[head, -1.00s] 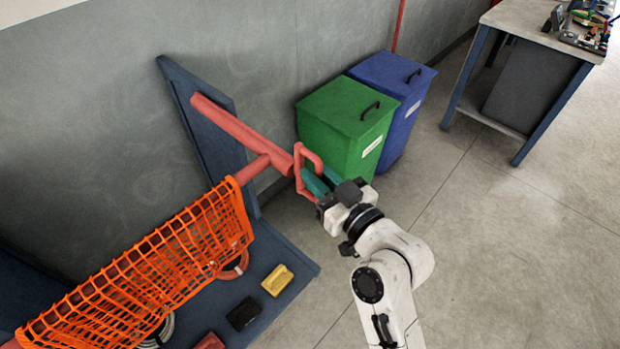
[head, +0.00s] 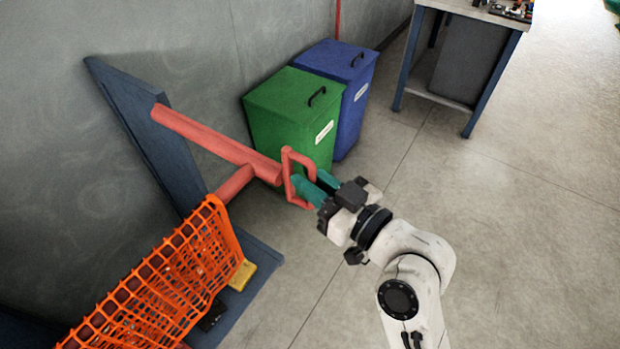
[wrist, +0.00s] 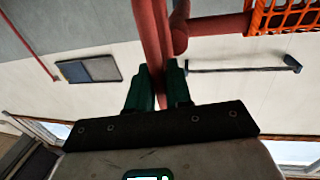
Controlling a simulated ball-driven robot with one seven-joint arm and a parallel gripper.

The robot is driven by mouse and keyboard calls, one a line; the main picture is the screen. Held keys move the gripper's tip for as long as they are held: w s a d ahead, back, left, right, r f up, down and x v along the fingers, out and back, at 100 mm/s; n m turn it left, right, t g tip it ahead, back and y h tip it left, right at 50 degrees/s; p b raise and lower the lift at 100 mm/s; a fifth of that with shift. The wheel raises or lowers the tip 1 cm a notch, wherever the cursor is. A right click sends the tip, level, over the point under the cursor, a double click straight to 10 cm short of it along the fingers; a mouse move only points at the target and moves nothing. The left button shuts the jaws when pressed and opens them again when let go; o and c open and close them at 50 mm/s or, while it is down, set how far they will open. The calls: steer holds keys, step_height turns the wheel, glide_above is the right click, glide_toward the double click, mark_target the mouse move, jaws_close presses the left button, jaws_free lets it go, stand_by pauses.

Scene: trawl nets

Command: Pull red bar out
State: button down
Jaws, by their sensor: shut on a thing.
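The red bar (head: 215,141) slants from the blue post (head: 145,135) down to the right and ends in a red loop handle (head: 288,176). My gripper (head: 308,188) has green fingers closed on the handle's outer side. In the wrist view, the green fingers (wrist: 157,88) sit on both sides of a red piece (wrist: 150,40). A shorter red piece (head: 235,184) meets the bar near the handle and runs down left into the orange net (head: 165,285). The exact contact of the fingertips is partly hidden.
A green bin (head: 285,118) and a blue bin (head: 345,75) stand behind the handle against the grey wall. A workbench (head: 470,20) is at the upper right. A yellow item (head: 241,275) lies on the blue base at lower left. The floor on the right is clear.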

steer(key=c, duration=1.2)
jaws_free()
steer(key=b+v, duration=0.2)
steer(key=v, duration=0.8)
steer(key=shift+s+d, duration=0.2)
steer(key=shift+s, duration=0.05)
steer(key=s+d+f+m+g+h, duration=0.2)
steer(key=s+d+f+g+h, duration=0.15)
steer(key=f, duration=0.55)
steer(key=s+d+f+m+g+h, duration=0.2)
steer(key=s+d+f+g+h, duration=0.15)
steer(key=f, duration=0.55)
steer(key=s+d+f+m+g+h, duration=0.1)
steer(key=s+d+f+g, duration=0.1)
steer(key=s+d+f, duration=0.1)
steer(key=s+d+f+m+g+h, duration=0.1)
steer(key=s+d+f+m+h, duration=0.1)
steer(key=s, duration=0.3)
steer(key=s+d+f+m+g+h, duration=0.1)
steer(key=s+d+f+g+h, duration=0.1)
steer(key=s+d+f, duration=0.1)
steer(key=shift+s+d+f+m+g, duration=0.15)
steer(key=shift+s+d, duration=0.2)
steer(key=shift+d, duration=0.1)
steer(key=shift+s+d+f+m+g, duration=0.15)
steer(key=shift+s+d, duration=0.2)
steer(key=shift+d, duration=0.05)
